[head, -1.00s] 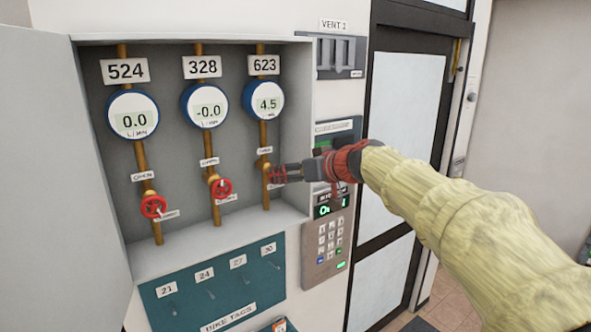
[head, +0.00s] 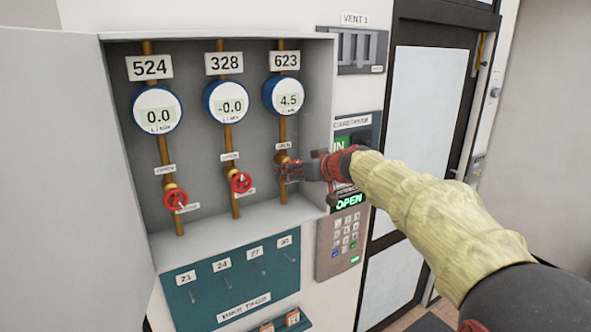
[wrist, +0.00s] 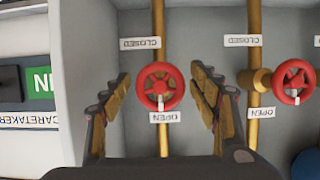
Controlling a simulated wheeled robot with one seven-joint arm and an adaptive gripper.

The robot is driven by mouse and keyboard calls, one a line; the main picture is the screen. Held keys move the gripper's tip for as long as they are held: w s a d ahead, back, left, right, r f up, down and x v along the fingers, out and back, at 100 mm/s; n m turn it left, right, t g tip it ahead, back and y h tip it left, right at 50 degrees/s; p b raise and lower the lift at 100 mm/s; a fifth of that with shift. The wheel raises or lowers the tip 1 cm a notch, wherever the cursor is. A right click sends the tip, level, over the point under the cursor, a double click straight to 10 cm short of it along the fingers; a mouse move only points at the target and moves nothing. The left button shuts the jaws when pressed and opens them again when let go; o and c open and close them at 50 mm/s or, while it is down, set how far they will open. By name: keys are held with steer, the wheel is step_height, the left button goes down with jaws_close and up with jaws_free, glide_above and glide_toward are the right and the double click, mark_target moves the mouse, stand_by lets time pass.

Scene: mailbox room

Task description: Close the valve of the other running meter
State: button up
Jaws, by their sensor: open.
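Meter 623 (head: 284,97) reads 4.5; meter 524 (head: 158,110) reads 0.0 and meter 328 (head: 226,102) reads -0.0. My gripper (head: 288,172) is at the valve under meter 623 and mostly hides it in the head view. In the wrist view, my open gripper (wrist: 160,100) has one finger on each side of that red valve wheel (wrist: 159,86), with gaps between. The wheel's pale mark is on the side of its OPEN label (wrist: 163,117). The red wheels under 328 (head: 241,183) and 524 (head: 176,200) are clear of my gripper.
The grey cabinet's door (head: 65,150) stands open at left. Its right wall (wrist: 80,80) is close beside one finger. A keypad (head: 345,240) is right of the cabinet; a teal key board (head: 235,285) is below. A door (head: 425,130) stands further right.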

steer(key=shift+c, duration=0.6)
steer(key=c, duration=1.1)
